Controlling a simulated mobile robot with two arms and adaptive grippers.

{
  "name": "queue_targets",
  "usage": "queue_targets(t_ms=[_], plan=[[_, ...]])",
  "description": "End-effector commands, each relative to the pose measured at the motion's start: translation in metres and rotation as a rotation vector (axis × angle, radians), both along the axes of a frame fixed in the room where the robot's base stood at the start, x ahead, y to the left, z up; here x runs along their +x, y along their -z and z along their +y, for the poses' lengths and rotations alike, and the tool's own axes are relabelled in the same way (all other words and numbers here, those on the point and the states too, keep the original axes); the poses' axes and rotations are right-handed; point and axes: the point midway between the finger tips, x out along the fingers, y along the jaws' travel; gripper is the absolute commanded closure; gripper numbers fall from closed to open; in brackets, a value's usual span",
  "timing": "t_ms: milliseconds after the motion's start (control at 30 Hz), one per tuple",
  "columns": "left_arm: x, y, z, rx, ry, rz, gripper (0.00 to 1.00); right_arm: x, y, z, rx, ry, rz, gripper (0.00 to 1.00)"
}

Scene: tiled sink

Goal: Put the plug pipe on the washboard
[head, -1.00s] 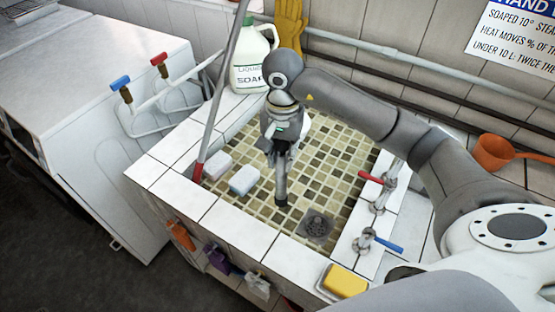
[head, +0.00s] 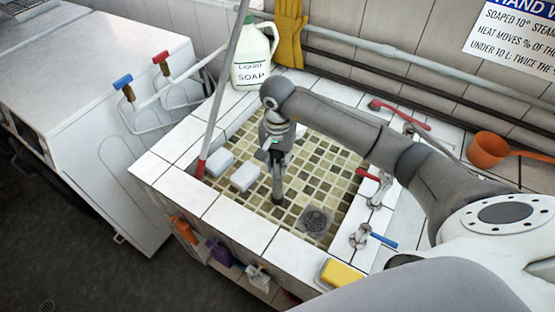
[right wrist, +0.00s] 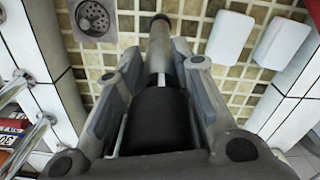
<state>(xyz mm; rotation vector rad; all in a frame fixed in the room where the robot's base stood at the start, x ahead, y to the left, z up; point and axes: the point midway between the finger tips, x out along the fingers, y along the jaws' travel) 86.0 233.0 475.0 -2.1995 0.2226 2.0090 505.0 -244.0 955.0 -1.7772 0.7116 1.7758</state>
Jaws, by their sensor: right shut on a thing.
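The plug pipe (head: 279,187) is a grey tube with a dark end. It hangs roughly upright below my right gripper (head: 277,158), over the tiled basin of the sink. In the right wrist view the pipe (right wrist: 159,50) lies between the two fingers of my right gripper (right wrist: 160,68), which is shut on it. From the head view I cannot tell whether its lower end touches the basin floor. I cannot make out a washboard for certain in either view. My left gripper is not in view.
The basin has a drain (head: 316,219) and two white blocks (head: 244,177) (head: 218,163). A grey pole (head: 222,90) with a red end stands at its left. Taps (head: 371,190) line the right rim. A soap jug (head: 252,58) stands at the back; a yellow sponge (head: 342,272) sits front right.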

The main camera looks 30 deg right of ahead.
Motion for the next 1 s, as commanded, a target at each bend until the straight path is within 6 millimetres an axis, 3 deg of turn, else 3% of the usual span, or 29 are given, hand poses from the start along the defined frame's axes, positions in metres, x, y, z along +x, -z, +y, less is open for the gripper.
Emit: queue_targets(t_ms=[33, 200, 600, 767, 1000], plan=[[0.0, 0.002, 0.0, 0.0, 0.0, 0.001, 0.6, 0.0, 0.001, 0.0, -0.001, 0.0, -0.001, 0.72], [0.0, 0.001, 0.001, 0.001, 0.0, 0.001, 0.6, 0.0, 0.0, 0.0, 0.0, 0.0, 0.0, 0.53], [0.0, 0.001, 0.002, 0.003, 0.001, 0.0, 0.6, 0.001, -0.004, 0.0, 0.0, 0.0, -0.003, 0.53], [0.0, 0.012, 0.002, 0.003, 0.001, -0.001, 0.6, 0.002, -0.029, 0.0, -0.001, -0.001, -0.008, 0.53], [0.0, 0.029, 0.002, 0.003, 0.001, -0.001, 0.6, 0.002, -0.081, 0.0, 0.0, 0.0, -0.007, 0.53]])
